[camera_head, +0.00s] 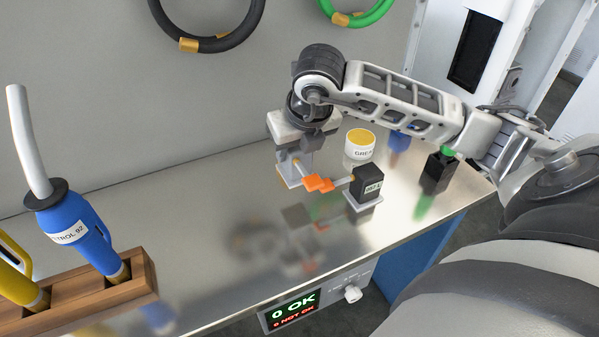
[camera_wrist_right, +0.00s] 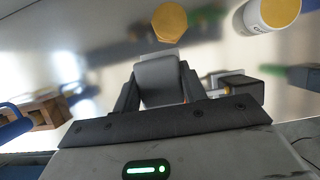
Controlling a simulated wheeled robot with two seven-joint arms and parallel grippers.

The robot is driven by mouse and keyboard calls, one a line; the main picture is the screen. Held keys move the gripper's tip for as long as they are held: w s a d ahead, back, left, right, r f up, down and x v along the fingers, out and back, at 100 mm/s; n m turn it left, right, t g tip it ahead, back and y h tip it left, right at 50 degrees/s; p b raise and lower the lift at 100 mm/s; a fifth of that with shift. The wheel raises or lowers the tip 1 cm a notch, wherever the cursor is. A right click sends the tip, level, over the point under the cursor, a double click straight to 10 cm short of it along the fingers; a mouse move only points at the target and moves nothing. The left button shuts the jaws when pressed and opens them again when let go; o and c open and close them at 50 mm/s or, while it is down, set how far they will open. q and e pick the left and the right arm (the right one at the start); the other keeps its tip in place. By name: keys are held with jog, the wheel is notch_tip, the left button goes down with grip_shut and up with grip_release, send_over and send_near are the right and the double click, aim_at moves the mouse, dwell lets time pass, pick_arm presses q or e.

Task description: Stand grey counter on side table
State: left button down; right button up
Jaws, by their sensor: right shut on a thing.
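My right gripper (camera_head: 300,158) is low over the metal tabletop (camera_head: 215,222), its arm coming in from the right. In the right wrist view its dark fingers are shut on a grey block (camera_wrist_right: 160,80), which I take for the grey counter. In the head view the gripper partly hides this grey piece (camera_head: 291,172), and I cannot tell whether it touches the tabletop. Orange parts (camera_head: 318,184) show just right of it. I cannot tell which surface is the side table. My left gripper is not in view.
A dark labelled box (camera_head: 367,182) stands close right of the orange parts. Behind it is a yellow-topped can (camera_head: 359,146); further right is a black holder (camera_head: 436,174). A wooden rack (camera_head: 140,277) with a blue nozzle (camera_head: 78,235) stands left. The middle tabletop is clear.

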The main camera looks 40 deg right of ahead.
aim_at(296, 174)
notch_tip(296, 174, down, 2)
jog(key=shift+f+b, duration=0.35)
jog(key=shift+b, duration=0.1)
notch_tip(296, 174, down, 4)
jog(key=shift+f+b, duration=0.1)
jog(key=shift+b, duration=1.15)
jog(key=shift+f, duration=0.2)
jog(key=o, duration=1.2)
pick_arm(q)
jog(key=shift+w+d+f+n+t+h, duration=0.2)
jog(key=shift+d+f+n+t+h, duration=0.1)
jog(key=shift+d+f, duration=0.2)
